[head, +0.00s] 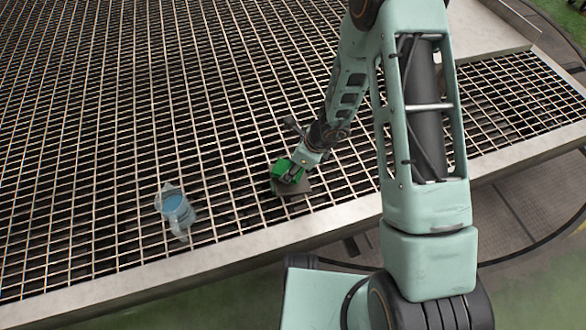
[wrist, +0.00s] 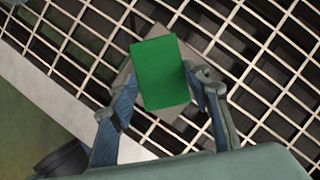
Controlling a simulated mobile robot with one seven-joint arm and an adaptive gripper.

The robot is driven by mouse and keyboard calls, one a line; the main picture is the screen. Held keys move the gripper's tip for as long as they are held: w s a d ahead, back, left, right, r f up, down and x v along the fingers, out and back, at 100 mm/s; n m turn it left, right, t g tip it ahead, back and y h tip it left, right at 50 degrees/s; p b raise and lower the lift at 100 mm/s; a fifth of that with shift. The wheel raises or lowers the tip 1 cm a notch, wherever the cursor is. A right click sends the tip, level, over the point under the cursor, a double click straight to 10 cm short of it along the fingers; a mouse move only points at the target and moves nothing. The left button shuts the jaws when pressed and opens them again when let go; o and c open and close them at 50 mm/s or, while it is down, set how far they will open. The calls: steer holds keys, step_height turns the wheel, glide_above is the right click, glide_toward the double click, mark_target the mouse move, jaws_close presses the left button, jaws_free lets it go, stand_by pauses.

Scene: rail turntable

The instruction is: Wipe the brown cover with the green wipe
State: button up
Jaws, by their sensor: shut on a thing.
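The green wipe (wrist: 161,72) is a flat green rectangle between the two fingers of my gripper (wrist: 160,97) in the wrist view. In the head view the wipe (head: 284,168) shows beside the fingertips of my gripper (head: 291,176). The brown cover (head: 291,188) is a flat grey-brown square on the grating, under the wipe. Its edges (wrist: 183,37) show around the wipe in the wrist view. The wipe hides most of the cover. I cannot tell whether the wipe touches it.
A pale metal rim (head: 240,249) runs along the near edge. The grating behind and left is largely free.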

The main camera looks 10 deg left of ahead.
mark_target(292, 180)
steer(key=shift+s+d+f+b, duration=0.25)
steer(key=shift+s+b, duration=0.35)
steer(key=shift+b, duration=0.5)
steer(key=s+b, duration=0.1)
steer(key=s+d+b, duration=0.1)
steer(key=s+b, duration=0.1)
steer(key=shift+s+d+r, duration=0.1)
steer(key=shift+s+d, duration=0.05)
steer(key=shift+d, duration=0.05)
steer(key=shift+w+r, duration=0.2)
steer(key=shift+w+a+p, duration=0.25)
steer(key=shift+w+p, duration=0.15)
steer(key=shift+p, duration=0.2)
steer(key=w+p, duration=0.1)
steer(key=w+a+p, duration=0.1)
steer(key=shift+w+a+r+p, duration=0.1)
steer(key=shift+w+p, duration=0.2)
steer(key=shift+w+a, duration=0.15)
steer(key=shift+w, duration=0.25)
step_height(292, 180, up, 8)
steer(key=p, duration=0.7)
